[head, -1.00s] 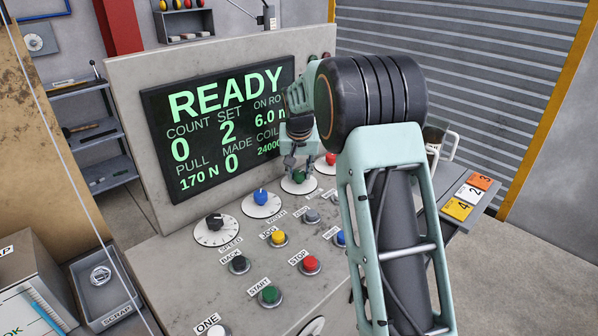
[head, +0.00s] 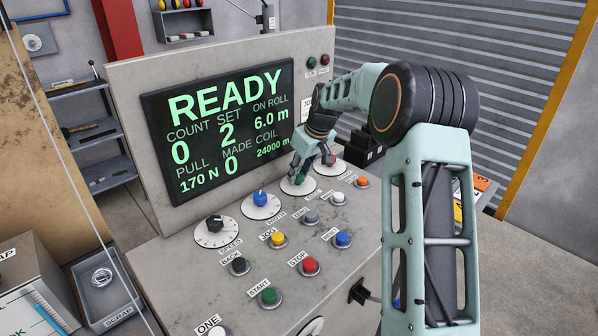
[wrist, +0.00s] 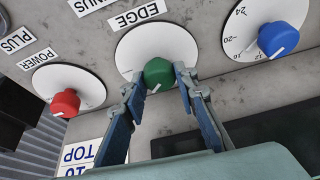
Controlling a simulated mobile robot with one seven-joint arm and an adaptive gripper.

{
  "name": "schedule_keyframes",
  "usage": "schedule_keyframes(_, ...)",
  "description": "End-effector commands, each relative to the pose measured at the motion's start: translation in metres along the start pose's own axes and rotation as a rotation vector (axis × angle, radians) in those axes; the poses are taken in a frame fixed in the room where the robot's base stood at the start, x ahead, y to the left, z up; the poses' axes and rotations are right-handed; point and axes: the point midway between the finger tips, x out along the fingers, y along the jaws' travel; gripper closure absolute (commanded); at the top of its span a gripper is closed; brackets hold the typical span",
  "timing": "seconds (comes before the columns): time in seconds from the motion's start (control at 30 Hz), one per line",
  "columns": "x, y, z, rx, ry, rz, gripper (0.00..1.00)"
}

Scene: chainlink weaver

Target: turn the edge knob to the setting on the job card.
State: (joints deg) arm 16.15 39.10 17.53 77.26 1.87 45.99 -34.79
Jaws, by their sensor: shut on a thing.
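The edge knob (wrist: 158,73) is green, on a white round dial (wrist: 135,50) labelled EDGE in the wrist view. My gripper (wrist: 157,84) is shut on it, one finger on each side. A pale pointer line shows at the knob's lower edge; I cannot read a setting from it. In the head view the green knob (head: 299,179) shows under my gripper (head: 308,172). A white card (head: 306,106) beside the screen is mostly hidden by my arm.
A red power knob (wrist: 64,103) and a blue knob (wrist: 278,40) flank the green one. Black speed knob (head: 215,223) is further left in the head view. Several push buttons, including red STOP (head: 310,264), lie in front. The screen (head: 218,128) stands behind, reading READY.

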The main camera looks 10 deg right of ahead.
Motion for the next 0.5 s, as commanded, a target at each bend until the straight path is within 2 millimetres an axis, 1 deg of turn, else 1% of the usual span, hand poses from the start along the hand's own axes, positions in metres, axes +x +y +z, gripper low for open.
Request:
schedule_keyframes(0.2, -0.0001, 0.0007, 0.0002, -0.055, -0.001, -0.023, 0.97)
schedule_keyframes(0.5, -0.0001, 0.0005, 0.0001, -0.07, -0.001, -0.029, 0.97)
